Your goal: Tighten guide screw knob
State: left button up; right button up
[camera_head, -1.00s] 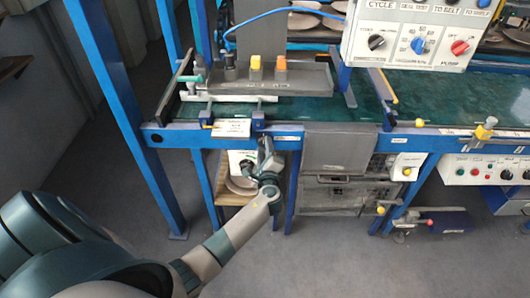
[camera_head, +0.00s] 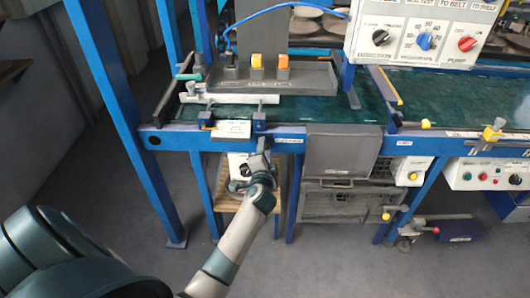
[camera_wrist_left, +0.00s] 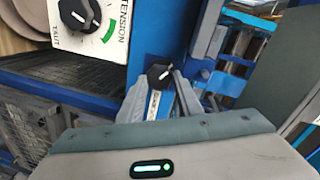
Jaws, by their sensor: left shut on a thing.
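The black guide screw knob (camera_wrist_left: 158,76) shows in the left wrist view with a light mark on its face, in front of a blue part with a small label. My left gripper (camera_head: 258,160) is just below the blue front rail (camera_head: 290,138) in the head view, under a blue guide bracket (camera_head: 258,122). In the wrist view grey finger parts flank the knob, and the gripper is shut on it. The contact itself is partly hidden. My right gripper is in neither view.
A white tension dial box (camera_wrist_left: 88,25) stands close to the left gripper. The green belt (camera_head: 330,110) runs behind the rail. A grey panel (camera_head: 340,152) hangs to the right. A control box (camera_head: 410,35) is at top right. The floor in front is clear.

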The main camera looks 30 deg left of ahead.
pick_arm(q)
jog(key=shift+f+n, duration=0.1)
jog(key=shift+n, duration=0.4)
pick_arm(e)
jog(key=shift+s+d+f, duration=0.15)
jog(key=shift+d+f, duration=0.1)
pick_arm(q)
jog(key=o, duration=1)
jog(key=shift+o, duration=0.2)
jog(key=shift+s, duration=0.15)
jog(key=b+v, duration=0.1)
jog(key=v, duration=1.6)
jog(key=shift+s+b, duration=0.2)
jog(key=shift+b, duration=0.15)
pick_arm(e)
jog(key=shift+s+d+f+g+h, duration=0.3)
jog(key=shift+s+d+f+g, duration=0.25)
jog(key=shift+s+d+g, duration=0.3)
